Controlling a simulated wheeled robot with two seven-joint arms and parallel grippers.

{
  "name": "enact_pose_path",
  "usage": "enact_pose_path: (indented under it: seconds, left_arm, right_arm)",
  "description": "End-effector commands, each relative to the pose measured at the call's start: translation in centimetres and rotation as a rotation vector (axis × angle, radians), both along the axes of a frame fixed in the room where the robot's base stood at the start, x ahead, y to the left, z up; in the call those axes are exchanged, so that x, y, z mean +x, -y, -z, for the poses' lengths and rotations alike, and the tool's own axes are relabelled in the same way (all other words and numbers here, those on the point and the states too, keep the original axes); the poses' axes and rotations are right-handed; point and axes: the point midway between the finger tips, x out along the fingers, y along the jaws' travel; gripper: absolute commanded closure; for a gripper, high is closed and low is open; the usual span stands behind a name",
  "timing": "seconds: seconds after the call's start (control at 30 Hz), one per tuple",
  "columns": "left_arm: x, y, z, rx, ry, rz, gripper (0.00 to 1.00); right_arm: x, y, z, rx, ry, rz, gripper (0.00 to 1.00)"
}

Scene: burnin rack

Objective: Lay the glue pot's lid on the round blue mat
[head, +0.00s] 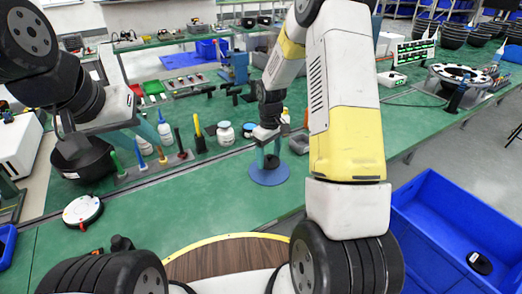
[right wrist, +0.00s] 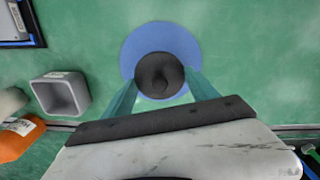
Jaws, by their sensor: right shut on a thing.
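The lid, a dark round disc with a knob (right wrist: 159,75), is between the teal fingertips of my right gripper (right wrist: 160,82), which is shut on it. In the head view, my right gripper (head: 270,158) points down at the mat (head: 257,178). The lid is at or just above the mat; I cannot tell whether it touches. My left gripper (head: 148,132) is at the left over the bench, far from the mat; its finger gap is unclear. I cannot tell which container is the glue pot.
A grey open box (right wrist: 60,95) stands beside the mat, with an orange bottle (right wrist: 20,140) near it. A white round device (head: 83,211) lies at the left. The green bench left of the mat is clear.

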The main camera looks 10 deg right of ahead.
Motion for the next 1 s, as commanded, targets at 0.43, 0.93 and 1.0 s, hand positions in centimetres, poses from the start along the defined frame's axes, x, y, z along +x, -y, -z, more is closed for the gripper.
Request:
enact_pose_path:
  seconds: [0.43, 0.93, 1.0]
  left_arm:
    - [0.0, 0.0, 0.0, 0.000, 0.000, 0.000, 0.61]
    - [0.0, 0.0, 0.0, 0.000, 0.000, 0.000, 0.61]
    - [0.0, 0.0, 0.0, 0.000, 0.000, 0.000, 0.61]
  right_arm:
    - [-0.3, 0.0, 3.2, 0.000, -0.006, -0.001, 0.70]
    - [-0.3, 0.0, 3.5, 0.000, -0.006, -0.001, 0.10]
    - [-0.3, 0.0, 3.3, -0.001, -0.004, -0.001, 0.10]
